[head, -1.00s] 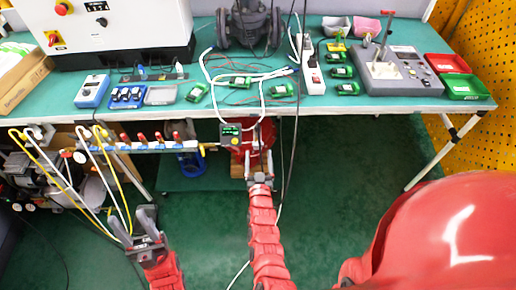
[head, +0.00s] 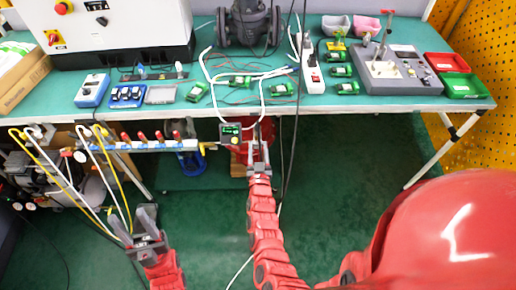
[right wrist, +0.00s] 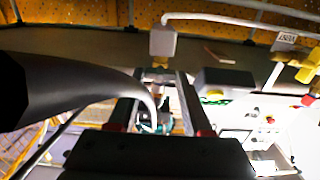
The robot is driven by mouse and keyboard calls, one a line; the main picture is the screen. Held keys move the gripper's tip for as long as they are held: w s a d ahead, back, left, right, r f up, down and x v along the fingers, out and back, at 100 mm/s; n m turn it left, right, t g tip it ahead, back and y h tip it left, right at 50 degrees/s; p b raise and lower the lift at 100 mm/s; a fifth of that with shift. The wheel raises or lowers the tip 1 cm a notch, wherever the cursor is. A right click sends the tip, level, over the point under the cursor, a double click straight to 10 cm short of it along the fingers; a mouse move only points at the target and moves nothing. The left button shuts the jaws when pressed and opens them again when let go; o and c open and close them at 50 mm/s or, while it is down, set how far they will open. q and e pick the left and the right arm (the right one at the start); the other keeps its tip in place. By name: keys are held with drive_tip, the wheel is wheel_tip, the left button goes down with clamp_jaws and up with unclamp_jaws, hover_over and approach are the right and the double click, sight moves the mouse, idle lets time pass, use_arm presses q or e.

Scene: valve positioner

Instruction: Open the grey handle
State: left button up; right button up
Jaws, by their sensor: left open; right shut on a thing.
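My right gripper (head: 258,150) is below the table's front edge, at a red device (head: 268,135) that it partly covers. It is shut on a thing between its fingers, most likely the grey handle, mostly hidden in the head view. In the right wrist view the two fingers (right wrist: 158,105) stand with a pale curved piece between them; its shape is hard to make out. A small dark box with a lit display (head: 231,133) sits just left of the gripper. My left gripper (head: 148,218) is open and empty, low at the left, away from the device.
The green table (head: 400,104) carries a grey control box (head: 397,75), green modules and loose cables. Black cables hang close right of my right gripper. A rail with red handles (head: 150,146) and yellow and white hoses is at left. Green floor (head: 340,150) is free at right.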

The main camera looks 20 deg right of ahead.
clamp_jaws()
drive_tip(key=shift+f+m+b, duration=0.15)
drive_tip(key=shift+m+b, duration=7.6)
drive_tip(key=shift+m, duration=1.15)
